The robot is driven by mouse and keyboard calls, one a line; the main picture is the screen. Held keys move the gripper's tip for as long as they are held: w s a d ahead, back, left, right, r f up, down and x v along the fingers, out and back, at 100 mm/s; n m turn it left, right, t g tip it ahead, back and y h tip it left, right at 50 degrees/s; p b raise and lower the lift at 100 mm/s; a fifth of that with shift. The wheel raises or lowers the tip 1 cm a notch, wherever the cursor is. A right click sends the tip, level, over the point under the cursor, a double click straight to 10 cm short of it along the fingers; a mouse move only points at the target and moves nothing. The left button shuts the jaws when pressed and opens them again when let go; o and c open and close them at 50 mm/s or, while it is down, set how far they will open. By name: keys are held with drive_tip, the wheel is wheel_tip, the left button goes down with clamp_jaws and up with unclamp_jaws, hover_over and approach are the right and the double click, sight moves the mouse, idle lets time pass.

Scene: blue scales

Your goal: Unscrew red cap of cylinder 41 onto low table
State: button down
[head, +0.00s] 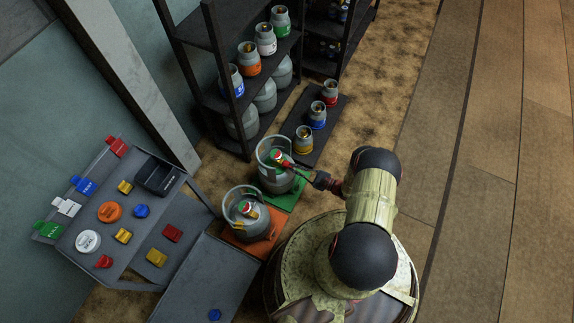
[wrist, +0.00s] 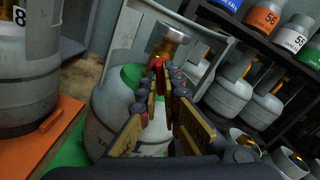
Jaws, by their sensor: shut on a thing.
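A grey gas cylinder (head: 275,180) with a handle collar and a green-marked top stands upright on the green scale (head: 287,197). It also shows in the wrist view (wrist: 110,108); I cannot read a 41 on it. My gripper (head: 284,162) reaches over this cylinder's collar from the right. In the wrist view the fingers (wrist: 162,75) close together on the small red cap (wrist: 155,68), beside the brass valve. The fingers mostly hide the cap, and I cannot tell whether it is still on the thread. A low grey table (head: 200,285) lies at the front left.
A second cylinder (head: 244,208) stands on the orange scale (head: 265,240), close by on the left. A blue cap (head: 214,314) lies on the low table, which is otherwise bare. A grey panel table (head: 85,262) holds caps and tags. Shelves (head: 205,60) of cylinders stand behind.

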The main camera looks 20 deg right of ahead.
drive_tip(key=shift+n, duration=0.3)
drive_tip(key=shift+n, duration=1.8)
drive_tip(key=shift+s, duration=0.1)
drive_tip(key=n, duration=0.2)
drive_tip(key=shift+n, duration=0.4)
drive_tip(key=shift+s+d, duration=0.4)
drive_tip(key=shift+s, duration=0.05)
drive_tip(key=shift+s+d, duration=0.2)
drive_tip(key=shift+s, duration=0.05)
drive_tip(key=shift+s+d, duration=0.2)
drive_tip(key=shift+s, duration=0.05)
